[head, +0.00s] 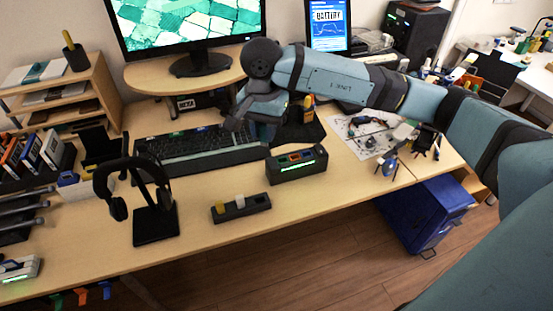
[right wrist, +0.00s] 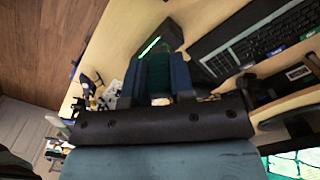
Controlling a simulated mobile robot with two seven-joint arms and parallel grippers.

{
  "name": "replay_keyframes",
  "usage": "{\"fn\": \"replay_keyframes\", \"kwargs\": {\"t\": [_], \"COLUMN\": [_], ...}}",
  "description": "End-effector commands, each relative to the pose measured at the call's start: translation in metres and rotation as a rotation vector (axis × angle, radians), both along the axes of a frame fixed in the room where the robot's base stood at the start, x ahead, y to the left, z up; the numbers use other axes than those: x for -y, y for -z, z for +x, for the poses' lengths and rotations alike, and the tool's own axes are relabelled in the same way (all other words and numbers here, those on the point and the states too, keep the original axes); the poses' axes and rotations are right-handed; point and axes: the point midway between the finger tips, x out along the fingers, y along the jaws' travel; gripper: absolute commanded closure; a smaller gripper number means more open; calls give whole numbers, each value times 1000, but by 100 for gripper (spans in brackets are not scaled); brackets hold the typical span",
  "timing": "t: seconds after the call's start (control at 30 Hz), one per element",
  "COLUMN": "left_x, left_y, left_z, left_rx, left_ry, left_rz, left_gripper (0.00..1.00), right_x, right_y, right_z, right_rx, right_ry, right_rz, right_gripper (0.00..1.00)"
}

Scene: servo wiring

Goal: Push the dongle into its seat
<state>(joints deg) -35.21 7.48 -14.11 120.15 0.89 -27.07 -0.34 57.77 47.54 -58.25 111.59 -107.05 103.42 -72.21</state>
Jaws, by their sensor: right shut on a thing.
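My right gripper (head: 235,122) is over the right part of the black keyboard, behind and left of a black box (head: 297,168) with a lit green strip and coloured slots on top. In the right wrist view the gripper's fingers (right wrist: 159,75) are shut on a narrow dark teal thing, apparently the dongle (right wrist: 158,76). Its far end and the gripper's tips hide part of the box (right wrist: 168,38), whose green strip shows just beyond. I cannot see any contact between dongle and box. My left gripper is not in view.
A small black holder (head: 240,207) with a white and a yellow piece stands near the front edge. A headset stand (head: 154,222) is to its left. The keyboard (head: 196,152) lies behind. A white mat (head: 366,133) with small parts lies right. Bare desk surrounds the holder.

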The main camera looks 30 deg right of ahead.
Motion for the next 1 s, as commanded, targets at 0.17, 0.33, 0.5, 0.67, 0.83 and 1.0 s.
{"fn": "replay_keyframes", "kwargs": {"t": [0.17,0.33,0.5,0.67,0.83,1.0], "left_x": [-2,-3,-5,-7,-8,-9], "left_y": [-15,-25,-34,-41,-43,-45], "left_z": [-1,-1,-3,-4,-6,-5], "left_rx": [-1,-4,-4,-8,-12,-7], "left_ry": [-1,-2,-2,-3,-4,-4], "left_rz": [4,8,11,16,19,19], "left_gripper": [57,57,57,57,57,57], "right_x": [20,39,60,79,92,97], "right_y": [-12,-19,-25,-29,-31,-26], "right_z": [15,29,41,50,56,58], "right_rx": [-7,-11,-13,-11,-8,-7], "right_ry": [546,1069,1590,2026,2338,2466], "right_rz": [-4,-7,-10,-12,-14,-13], "right_gripper": [100,100,100,100,100,100]}}
